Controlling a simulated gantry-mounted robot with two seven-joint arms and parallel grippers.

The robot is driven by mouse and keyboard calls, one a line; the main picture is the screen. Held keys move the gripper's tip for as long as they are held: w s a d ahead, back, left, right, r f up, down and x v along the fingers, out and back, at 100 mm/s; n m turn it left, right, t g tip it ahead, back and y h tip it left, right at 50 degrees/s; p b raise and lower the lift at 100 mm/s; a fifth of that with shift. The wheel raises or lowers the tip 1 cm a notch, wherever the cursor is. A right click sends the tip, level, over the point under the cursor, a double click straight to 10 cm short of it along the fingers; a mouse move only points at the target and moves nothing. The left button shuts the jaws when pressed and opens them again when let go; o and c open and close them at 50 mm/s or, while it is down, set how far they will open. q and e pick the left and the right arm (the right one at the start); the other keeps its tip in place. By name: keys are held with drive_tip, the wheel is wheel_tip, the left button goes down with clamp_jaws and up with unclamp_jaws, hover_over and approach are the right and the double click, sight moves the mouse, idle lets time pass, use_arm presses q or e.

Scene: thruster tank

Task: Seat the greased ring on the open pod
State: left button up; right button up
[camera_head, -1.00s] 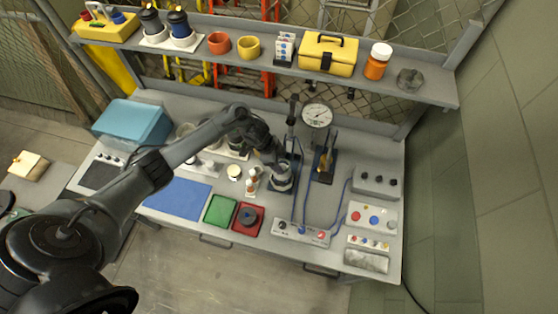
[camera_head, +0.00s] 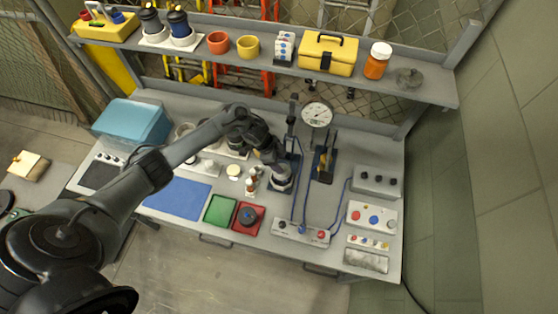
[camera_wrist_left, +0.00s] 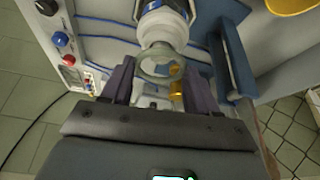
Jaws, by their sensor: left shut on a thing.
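My left gripper (camera_head: 276,166) reaches down to a grey-white cylinder, which I take for the open pod (camera_head: 281,184), at a stand with a dark blue base. In the left wrist view, the pod (camera_wrist_left: 163,24) is white and grey with a blue part at its top edge. My left gripper (camera_wrist_left: 160,85) is shut on a thin greyish ring (camera_wrist_left: 149,70), held between its two dark fingers. The ring lies right against the pod's near end in the picture; I cannot tell whether it touches or is seated. Grease cannot be made out. My right gripper is not in view.
A control box (camera_head: 301,232) with a blue cable stands in front. A red tray (camera_head: 240,227) holds a dark round part. The blue mat (camera_head: 178,198) is clear.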

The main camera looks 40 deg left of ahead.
use_arm(q)
drive_tip(key=shift+f+b, duration=0.35)
drive_tip(key=shift+f, duration=0.3)
drive_tip(key=shift+f+b, duration=0.45)
drive_tip(key=shift+f, duration=0.25)
idle(0.7)
idle(0.4)
drive_tip(key=o, duration=1.1)
drive_tip(key=shift+v, duration=5.45)
